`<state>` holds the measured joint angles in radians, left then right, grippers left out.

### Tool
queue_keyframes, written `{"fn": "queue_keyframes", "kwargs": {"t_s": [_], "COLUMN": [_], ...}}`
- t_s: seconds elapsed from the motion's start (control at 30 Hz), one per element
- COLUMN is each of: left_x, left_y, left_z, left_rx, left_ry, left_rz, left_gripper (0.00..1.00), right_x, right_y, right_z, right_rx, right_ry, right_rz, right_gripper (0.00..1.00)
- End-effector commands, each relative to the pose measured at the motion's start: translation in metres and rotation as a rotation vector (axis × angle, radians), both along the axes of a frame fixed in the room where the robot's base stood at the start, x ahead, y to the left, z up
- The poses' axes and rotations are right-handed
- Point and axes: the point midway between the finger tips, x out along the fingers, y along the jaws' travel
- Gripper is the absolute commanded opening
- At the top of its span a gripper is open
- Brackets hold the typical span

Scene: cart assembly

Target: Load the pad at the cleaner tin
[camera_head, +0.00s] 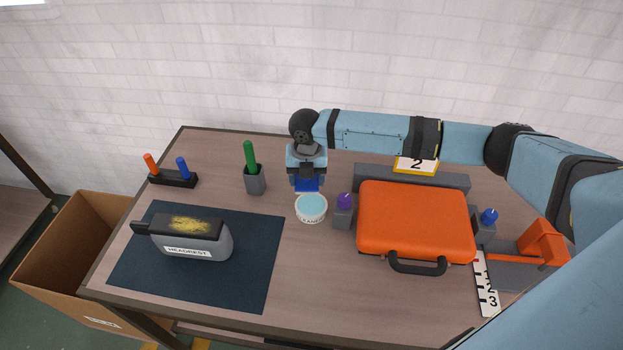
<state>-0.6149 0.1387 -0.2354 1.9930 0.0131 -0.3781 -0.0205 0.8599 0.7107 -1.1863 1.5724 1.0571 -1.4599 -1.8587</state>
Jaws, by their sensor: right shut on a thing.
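The cleaner tin (311,208) is a short round white tin with a pale blue top and a partly readable label. It stands on the table near the middle. My right gripper (307,178) reaches in from the right and points down just behind the tin. It is shut on a dark blue pad (306,185), which shows low between the fingers. The pad is close to the tin's far rim; I cannot tell whether they touch. A grey headrest (205,243) with a black top and a yellow stain lies on a dark mat (252,285). My left gripper is not in view.
An orange case (415,220) lies right of the tin, between grey blocks with a purple knob (344,200) and a blue knob (489,216). A green-handled tool stands in a grey holder (255,181). A black rack (173,179) holds orange and blue pegs. A cardboard box (75,240) stands left.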

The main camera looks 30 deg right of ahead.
Motion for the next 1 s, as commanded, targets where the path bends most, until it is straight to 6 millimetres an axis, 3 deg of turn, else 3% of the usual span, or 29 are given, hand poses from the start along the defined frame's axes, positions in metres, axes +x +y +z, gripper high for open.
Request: {"fn": "queue_keyframes", "kwargs": {"t_s": [0.2, 0.4, 0.67, 1.0], "left_x": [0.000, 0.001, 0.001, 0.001], "left_y": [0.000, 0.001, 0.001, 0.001], "left_z": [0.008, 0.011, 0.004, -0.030], "left_rx": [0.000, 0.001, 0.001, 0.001], "left_ry": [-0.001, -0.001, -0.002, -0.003], "left_rz": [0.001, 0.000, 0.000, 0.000], "left_gripper": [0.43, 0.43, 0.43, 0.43], "right_x": [-0.002, -0.003, -0.003, -0.003], "right_y": [-0.008, -0.011, -0.012, -0.012], "right_z": [-0.013, -0.021, -0.031, -0.064], "right_rx": [-0.003, -0.005, -0.005, -0.005], "right_ry": [-0.003, -0.005, -0.005, -0.006], "right_rz": [0.383, 0.589, 0.640, 0.637], "right_gripper": [0.44, 0.44, 0.44, 0.44]}}
